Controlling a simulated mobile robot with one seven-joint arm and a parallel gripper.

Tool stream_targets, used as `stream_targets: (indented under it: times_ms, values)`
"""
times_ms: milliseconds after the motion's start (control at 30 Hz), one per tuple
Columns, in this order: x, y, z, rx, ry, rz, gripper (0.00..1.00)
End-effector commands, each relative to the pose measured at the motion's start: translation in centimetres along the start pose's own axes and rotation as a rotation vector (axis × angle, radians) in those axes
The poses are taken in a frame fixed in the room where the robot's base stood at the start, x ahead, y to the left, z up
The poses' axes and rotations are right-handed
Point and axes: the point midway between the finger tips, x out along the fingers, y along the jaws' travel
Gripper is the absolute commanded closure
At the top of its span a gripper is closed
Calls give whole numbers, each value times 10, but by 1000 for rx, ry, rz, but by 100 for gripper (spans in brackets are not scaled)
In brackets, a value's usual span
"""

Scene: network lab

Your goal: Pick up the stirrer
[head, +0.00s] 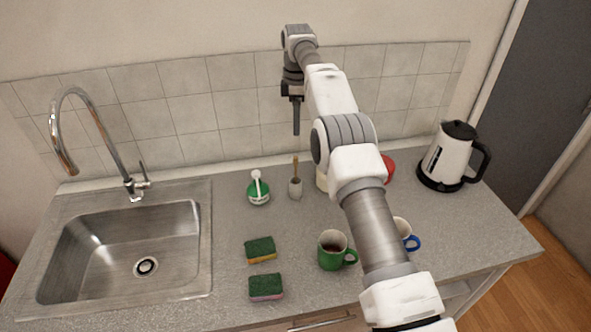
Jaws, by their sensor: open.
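A thin brown stick, which looks like the stirrer (295,165), stands upright in a small grey holder (295,190) towards the back of the counter. My gripper (296,130) points down in front of the tiled wall and appears above the stick in the picture, apart from it. It is seen edge-on, with its fingers overlapping, and nothing shows between them. The lower part of the stick is hidden inside the holder.
A green-based item with a white handle (258,190) stands left of the holder. Two sponges (261,250), a green mug (332,252) and a blue-handled mug (412,242) are nearer. My arm partly hides a pale container (321,178) and red object (389,168). A kettle (448,160) and sink (130,250) flank them.

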Motion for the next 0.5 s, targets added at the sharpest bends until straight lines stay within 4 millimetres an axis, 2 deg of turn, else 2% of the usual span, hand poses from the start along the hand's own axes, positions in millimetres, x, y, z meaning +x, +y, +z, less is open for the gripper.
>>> stream_targets:
  times_ms: [267,500]
  values:
    - [26,1,-5,-55,-3,-16,45]
    - [58,0,-4,-53,-3,-16,45]
